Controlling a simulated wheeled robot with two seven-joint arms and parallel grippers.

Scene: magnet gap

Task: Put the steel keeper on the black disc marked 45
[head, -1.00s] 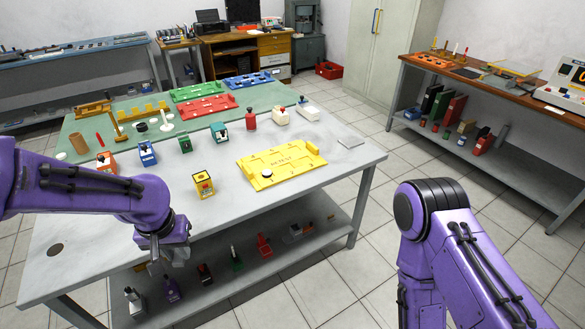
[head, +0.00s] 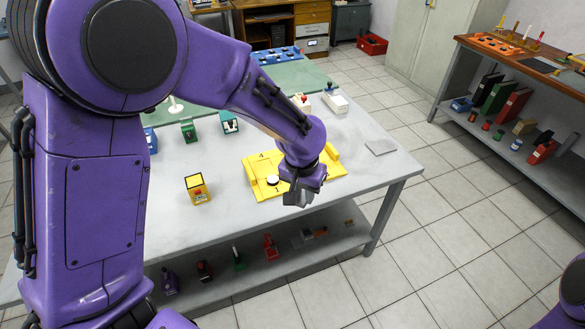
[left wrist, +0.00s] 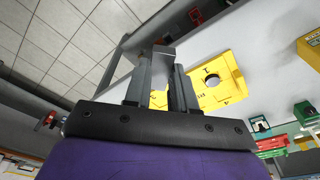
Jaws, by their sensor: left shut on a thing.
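My left gripper (head: 298,197) hangs over the front edge of the yellow plate (head: 255,165). In the left wrist view its fingers (left wrist: 162,78) are shut on a grey metal block (left wrist: 163,56), which looks like the steel keeper. A round white-topped piece with a dark rim (head: 272,180) sits on the plate, left of the gripper. It shows in the left wrist view as a dark ring with a pale middle (left wrist: 212,80). I cannot read a 45 on it. My arm hides part of the plate and table. The right gripper is out of view.
A yellow box (head: 197,188) stands left of the plate. Green (head: 188,130) and white (head: 334,103) devices stand behind. A flat grey slab (head: 380,147) lies at the table's right edge. Bare tabletop (head: 240,225) lies in front. A shelf below holds several small tools.

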